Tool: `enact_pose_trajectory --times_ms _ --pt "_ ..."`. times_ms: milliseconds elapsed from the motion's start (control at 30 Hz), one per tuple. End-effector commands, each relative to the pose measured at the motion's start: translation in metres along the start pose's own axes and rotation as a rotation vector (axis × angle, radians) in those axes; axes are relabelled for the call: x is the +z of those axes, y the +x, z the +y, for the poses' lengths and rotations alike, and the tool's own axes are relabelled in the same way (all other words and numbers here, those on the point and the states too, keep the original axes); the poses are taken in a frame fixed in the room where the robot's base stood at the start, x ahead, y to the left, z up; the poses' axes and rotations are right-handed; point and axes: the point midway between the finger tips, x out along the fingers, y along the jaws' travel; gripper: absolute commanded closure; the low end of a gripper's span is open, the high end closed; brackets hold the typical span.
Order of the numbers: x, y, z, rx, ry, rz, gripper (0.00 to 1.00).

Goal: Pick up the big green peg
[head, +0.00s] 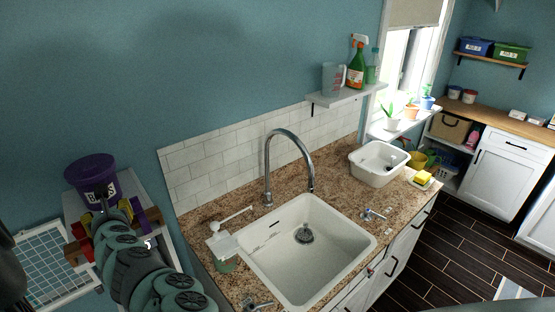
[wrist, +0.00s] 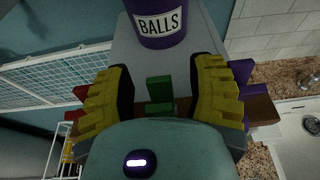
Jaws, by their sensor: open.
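The green peg (wrist: 160,88) shows in the wrist view between my gripper's fingers, with its lower part hidden by my gripper's body. I cannot tell whether the green seen there is one peg or two. My gripper (wrist: 160,92) is open, with a yellow ridged finger on each side of the green and a gap to each. A wooden board (wrist: 262,110) lies beneath, with red pegs (wrist: 80,93) at the left and purple pegs (wrist: 243,72) at the right. In the head view my arm covers most of the board (head: 76,254), and no green peg can be made out.
A purple bucket marked BALLS (head: 92,180) stands on the grey surface (wrist: 128,48) just beyond the pegs. A white wire rack (head: 52,262) is to the left. The counter (head: 195,220) with a white sink (head: 270,245) is to the right.

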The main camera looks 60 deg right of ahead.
Motion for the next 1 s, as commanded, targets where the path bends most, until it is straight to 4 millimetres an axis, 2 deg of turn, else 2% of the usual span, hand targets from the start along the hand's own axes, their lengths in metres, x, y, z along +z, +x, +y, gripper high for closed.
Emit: enact_pose_trajectory --times_ms 200,233,800,1000 --pt "-0.0006 -0.0001 -0.0009 -0.002 0.0 0.001 0.45" --pt "-0.0005 -0.0001 -0.0008 -0.001 0.0 0.0 0.42" --pt "-0.0004 -0.0001 0.0002 0.001 0.0 0.0 1.0" --pt "-0.0003 -0.0001 0.0003 0.001 0.0 0.0 1.0"
